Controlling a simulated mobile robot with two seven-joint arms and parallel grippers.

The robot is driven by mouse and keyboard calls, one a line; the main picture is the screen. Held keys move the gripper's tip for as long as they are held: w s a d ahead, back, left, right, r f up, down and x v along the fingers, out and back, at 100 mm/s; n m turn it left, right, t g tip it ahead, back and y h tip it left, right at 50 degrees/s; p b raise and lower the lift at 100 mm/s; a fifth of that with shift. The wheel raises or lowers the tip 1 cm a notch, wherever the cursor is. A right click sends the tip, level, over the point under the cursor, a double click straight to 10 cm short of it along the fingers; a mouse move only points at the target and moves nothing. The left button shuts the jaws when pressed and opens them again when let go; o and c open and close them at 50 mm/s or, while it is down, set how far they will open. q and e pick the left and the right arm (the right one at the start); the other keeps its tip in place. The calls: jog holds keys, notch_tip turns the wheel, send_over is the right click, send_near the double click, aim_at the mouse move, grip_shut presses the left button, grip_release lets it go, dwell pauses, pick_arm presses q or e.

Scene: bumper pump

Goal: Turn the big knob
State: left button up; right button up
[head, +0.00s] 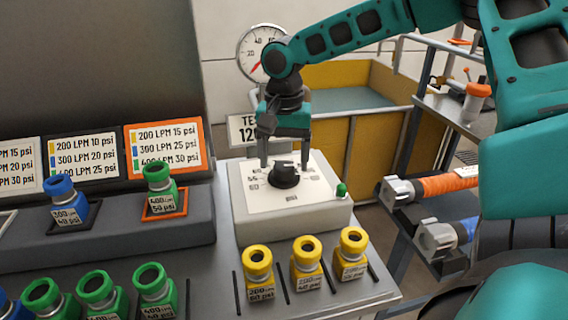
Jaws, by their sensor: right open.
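The big knob (285,176) is black and round with a raised grip. It sits on the white top of a control box (330,205), with printed marks around it. My right gripper (285,160) points down over the knob from above, its fingers apart on either side of the knob's top. I cannot tell whether the fingers touch it. A small green button or light (341,189) is at the box's right corner. My left gripper is not in view.
Several yellow fittings (307,262) stand in front of the box. Green fittings (150,290) stand at the lower left. A rack with labels (164,147) is at left. A round gauge (262,52) and a yellow bin (370,140) are behind. Orange and blue hose ends (440,187) lie at right.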

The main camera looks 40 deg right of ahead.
jog(key=shift+f, duration=0.5)
jog(key=c, duration=1)
